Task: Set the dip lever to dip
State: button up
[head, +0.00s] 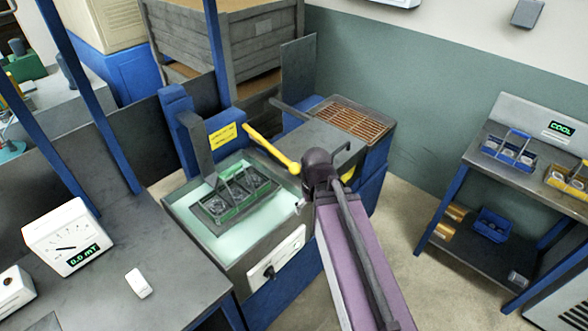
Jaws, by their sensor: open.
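The yellow dip lever (268,148) slopes down to the right from beside the blue column (178,125), which carries a yellow sign. Its lower right end reaches the dark end of my arm in the picture. My gripper (317,168) is at that dark end, over the right edge of the tank (180,218). The wrist mostly hides its fingers, and I cannot tell whether they touch the lever. A green-sided basket (240,212) with dark rings hangs from a grey arm at the tank's pale liquid.
A white panel with a black knob (268,272) is on the tank's front. A grey-topped unit with a brown slatted rack (352,117) stands behind my arm. A bench with a meter (66,236) is at left, and a shelf table (520,172) at right. Floor between is clear.

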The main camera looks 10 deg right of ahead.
jog(key=w+d+r+n+t+y, duration=0.1)
jog(key=w+d+n+y, duration=0.1)
jog(key=w+n, duration=0.75)
jog(key=n+t+y+p, duration=0.1)
jog(key=n+t, duration=0.1)
jog(key=n, duration=0.2)
send_near(297, 165)
jog(key=r, duration=0.1)
jog(key=shift+s+d+r, duration=0.2)
jog(key=shift+s+d, duration=0.2)
jog(key=shift+s, duration=0.15)
jog(key=shift+f, duration=0.1)
jog(key=b+x, duration=0.8)
jog(key=x, duration=0.1)
jog(key=b+x, duration=0.4)
jog(key=shift+w+a+f, duration=0.15)
jog(key=shift+w+a, duration=0.15)
jog(key=shift+w, duration=0.05)
jog(key=c, duration=1.3)
